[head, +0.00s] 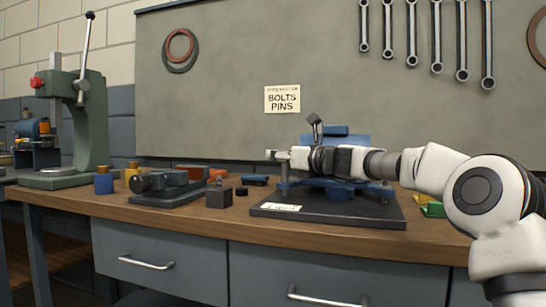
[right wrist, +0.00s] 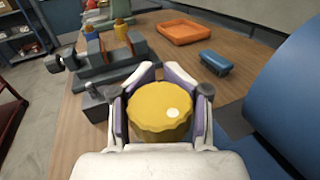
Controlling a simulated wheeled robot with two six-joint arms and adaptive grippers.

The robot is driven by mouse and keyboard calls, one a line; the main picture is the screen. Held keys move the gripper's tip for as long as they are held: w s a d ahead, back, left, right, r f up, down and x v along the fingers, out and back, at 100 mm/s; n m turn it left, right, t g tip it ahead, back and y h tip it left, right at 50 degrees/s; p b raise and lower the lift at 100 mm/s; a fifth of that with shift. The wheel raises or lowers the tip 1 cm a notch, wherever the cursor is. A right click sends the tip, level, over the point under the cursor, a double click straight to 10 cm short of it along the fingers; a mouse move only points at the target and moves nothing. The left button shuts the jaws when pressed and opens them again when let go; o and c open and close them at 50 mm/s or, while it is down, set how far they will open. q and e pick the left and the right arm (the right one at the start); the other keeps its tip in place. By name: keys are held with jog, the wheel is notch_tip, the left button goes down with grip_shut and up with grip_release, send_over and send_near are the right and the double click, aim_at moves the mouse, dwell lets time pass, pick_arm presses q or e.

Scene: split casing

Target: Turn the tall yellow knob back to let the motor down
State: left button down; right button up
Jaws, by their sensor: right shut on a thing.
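The yellow knob (right wrist: 160,112), round with a ridged rim, sits between the two fingers of my right gripper (right wrist: 160,108) in the right wrist view. The fingers are shut on its sides. In the head view my right gripper (head: 278,155) reaches in from the right above a dark base plate (head: 330,213), and I cannot make out the knob there. A blue body (head: 345,140) stands behind my right gripper, and a large blue surface (right wrist: 290,90) fills the right of the wrist view. I cannot tell which part is the motor. My left gripper is not in view.
A grey vise (head: 168,190), a dark block (head: 218,197) and an orange tray (right wrist: 187,32) lie left of the base plate. A small blue piece (head: 255,180) lies behind. A green press (head: 88,120) stands far left. The front bench edge is clear.

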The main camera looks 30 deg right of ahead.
jog(key=shift+s+d+r, duration=0.1)
jog(key=shift+d+r, duration=0.2)
jog(key=shift+r, duration=0.05)
dwell(0.4)
jog(key=o, duration=1.2)
jog(key=shift+s+d, duration=0.1)
jog(key=shift+c, duration=0.2)
jog(key=shift+s+d, duration=0.2)
jog(key=shift+s, duration=0.1)
jog(key=shift+w+a+f, duration=0.15)
jog(key=shift+a, duration=0.1)
jog(key=v, duration=0.7)
